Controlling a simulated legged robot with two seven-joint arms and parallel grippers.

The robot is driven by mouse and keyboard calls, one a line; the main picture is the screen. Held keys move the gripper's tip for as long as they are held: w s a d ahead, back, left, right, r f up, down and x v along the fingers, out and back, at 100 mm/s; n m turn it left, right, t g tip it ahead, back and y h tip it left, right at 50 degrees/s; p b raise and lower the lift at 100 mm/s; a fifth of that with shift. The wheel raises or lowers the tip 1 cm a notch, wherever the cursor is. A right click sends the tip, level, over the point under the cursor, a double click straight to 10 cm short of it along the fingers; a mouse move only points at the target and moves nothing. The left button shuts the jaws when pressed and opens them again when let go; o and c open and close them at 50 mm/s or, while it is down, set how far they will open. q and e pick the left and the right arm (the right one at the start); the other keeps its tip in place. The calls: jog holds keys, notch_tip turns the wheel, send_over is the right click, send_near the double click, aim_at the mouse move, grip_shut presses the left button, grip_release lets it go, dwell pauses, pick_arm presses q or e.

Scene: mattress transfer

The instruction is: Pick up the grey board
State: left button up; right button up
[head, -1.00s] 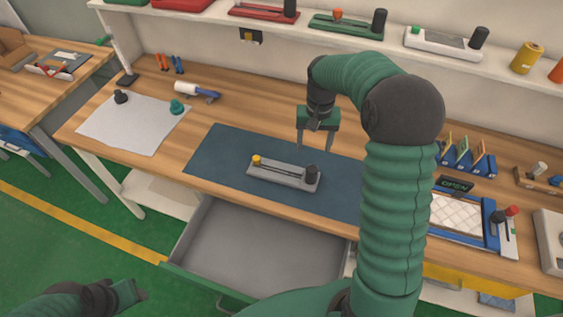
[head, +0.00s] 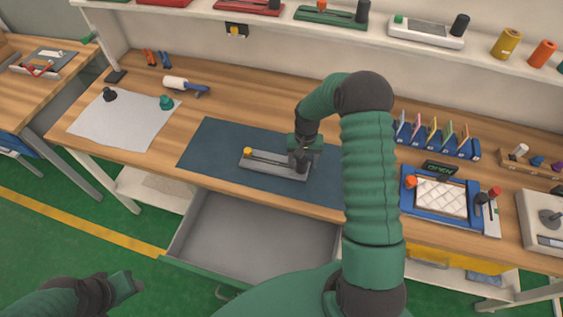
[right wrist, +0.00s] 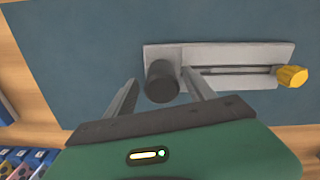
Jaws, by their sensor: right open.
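The grey board (head: 262,167) lies on the dark blue mat (head: 215,150) on the workbench. It has a long slot, a yellow knob (head: 247,151) at its left end and a black knob at its right end. In the right wrist view the board (right wrist: 235,54) shows with the black knob (right wrist: 162,82) and the yellow knob (right wrist: 292,76). My right gripper (head: 301,163) is open, low over the board's right end. Its fingers (right wrist: 160,88) appear on either side of the black knob. My left gripper (head: 124,287) is at the lower left, away from the bench; its jaws are unclear.
An open, empty grey drawer (head: 255,235) sticks out below the bench's front edge. A white sheet (head: 125,125) lies at left. A blue-framed tray (head: 440,198) and a blue rack (head: 437,142) stand at right. A shelf (head: 190,8) with similar boards runs along the back.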

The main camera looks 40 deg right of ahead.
jog(key=shift+w+a, duration=0.1)
jog(key=shift+a, duration=0.1)
jog(key=shift+a, duration=0.1)
jog(key=c, duration=0.4)
grip_shut()
jog(key=shift+r, duration=0.15)
